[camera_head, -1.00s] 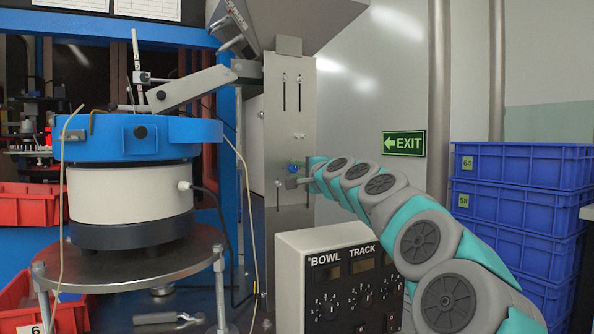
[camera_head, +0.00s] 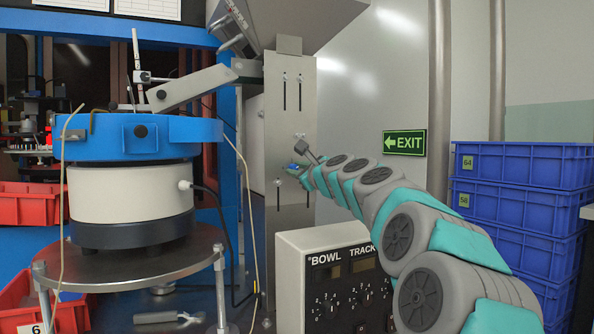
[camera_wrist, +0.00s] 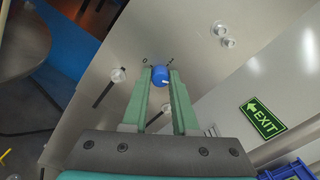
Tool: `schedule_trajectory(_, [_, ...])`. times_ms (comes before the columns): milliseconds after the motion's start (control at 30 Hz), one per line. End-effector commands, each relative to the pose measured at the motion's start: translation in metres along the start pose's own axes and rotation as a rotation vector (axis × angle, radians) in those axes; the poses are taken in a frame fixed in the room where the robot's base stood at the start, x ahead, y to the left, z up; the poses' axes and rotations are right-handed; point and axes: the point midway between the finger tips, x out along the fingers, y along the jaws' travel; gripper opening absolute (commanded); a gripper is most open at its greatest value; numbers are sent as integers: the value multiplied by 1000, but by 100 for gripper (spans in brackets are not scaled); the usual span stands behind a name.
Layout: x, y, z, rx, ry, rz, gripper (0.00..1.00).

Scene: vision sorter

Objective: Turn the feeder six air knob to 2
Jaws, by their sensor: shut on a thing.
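The air knob (camera_wrist: 160,74) is small, round and blue, with a white pointer mark facing the lower right in the wrist view. It sits on a grey metal panel (camera_head: 284,130). A "0" and another small mark, too small to read, are printed above it. My gripper (camera_wrist: 161,78) has its two green fingers on either side of the knob and is shut on it. In the head view my gripper (camera_head: 299,170) is at the panel's right edge, and the knob is mostly hidden there.
A blue-topped bowl feeder (camera_head: 140,138) stands on a round metal table (camera_head: 140,268) at left. A "BOWL TRACK" control box (camera_head: 335,285) is below my arm. Blue crates (camera_head: 525,165) are stacked at right. Slots and screws mark the panel near the knob.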

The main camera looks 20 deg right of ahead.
Motion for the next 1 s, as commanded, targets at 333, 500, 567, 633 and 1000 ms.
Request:
schedule_trajectory(333, [0,0,-1,275,10,2,0])
schedule_trajectory(500, [0,0,0,366,12,4,0])
schedule_trajectory(567, [0,0,0,390,13,4,0])
schedule_trajectory(633, [0,0,0,410,14,4,0])
schedule_trajectory(1000, [0,1,0,452,15,5,0])
